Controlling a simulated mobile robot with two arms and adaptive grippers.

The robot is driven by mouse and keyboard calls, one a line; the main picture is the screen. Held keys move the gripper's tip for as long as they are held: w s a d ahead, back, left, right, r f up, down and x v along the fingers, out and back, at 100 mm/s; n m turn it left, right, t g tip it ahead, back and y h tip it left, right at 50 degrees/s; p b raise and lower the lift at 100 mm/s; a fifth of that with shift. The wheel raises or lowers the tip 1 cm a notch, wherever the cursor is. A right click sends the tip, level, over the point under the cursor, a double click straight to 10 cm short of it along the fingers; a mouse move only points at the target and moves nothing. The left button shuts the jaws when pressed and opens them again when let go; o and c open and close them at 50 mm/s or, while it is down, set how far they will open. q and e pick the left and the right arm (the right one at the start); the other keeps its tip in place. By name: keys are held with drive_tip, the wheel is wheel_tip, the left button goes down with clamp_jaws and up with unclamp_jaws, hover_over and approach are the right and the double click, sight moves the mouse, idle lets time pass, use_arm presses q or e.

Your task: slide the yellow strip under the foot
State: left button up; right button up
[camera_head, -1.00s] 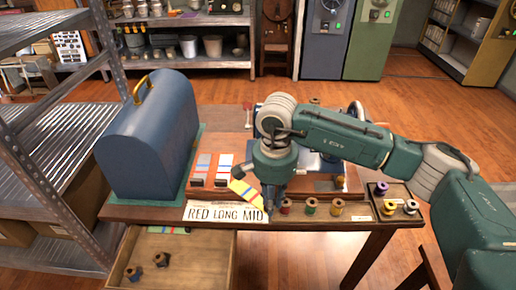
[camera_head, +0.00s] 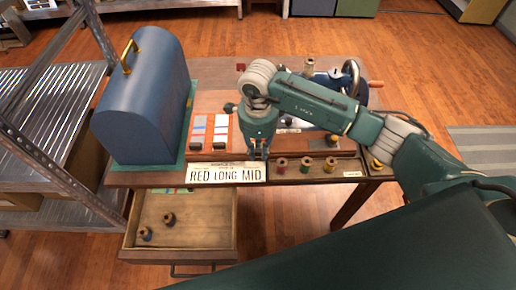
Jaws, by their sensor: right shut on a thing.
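My right gripper (camera_head: 258,155) points down at the front of the table, just right of the lettered card. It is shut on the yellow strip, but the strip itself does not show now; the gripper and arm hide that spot. The sewing machine stands behind my right arm; its handwheel (camera_head: 351,72) shows at the right. Its foot is hidden behind my arm. Other strips (camera_head: 221,126) lie in holders left of the gripper. My left gripper is out of view.
A card (camera_head: 225,174) reading RED LONG MID lies at the table's front edge. Several thread spools (camera_head: 305,165) stand in a tray at the right. A blue domed cover (camera_head: 148,95) stands at the left. An open drawer (camera_head: 190,235) holds two spools.

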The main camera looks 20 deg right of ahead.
drive_tip(key=shift+f, duration=0.2)
drive_tip(key=shift+f+b, duration=0.1)
drive_tip(key=shift+b, duration=0.2)
drive_tip(key=shift+w, duration=0.15)
idle(0.4)
drive_tip(key=shift+w+d+b, duration=0.2)
drive_tip(key=shift+w+b, duration=0.3)
drive_tip(key=shift+w, duration=0.1)
drive_tip(key=shift+w+d+b, duration=0.15)
drive_tip(key=shift+w+b, duration=0.3)
drive_tip(key=shift+w, duration=0.1)
drive_tip(key=shift+w+d+f+b, duration=0.1)
drive_tip(key=shift+w+d+b, duration=0.15)
drive_tip(key=shift+w+b, duration=0.4)
drive_tip(key=shift+w+d+b, duration=0.2)
drive_tip(key=shift+w+b, duration=0.25)
drive_tip(key=shift+w, duration=0.3)
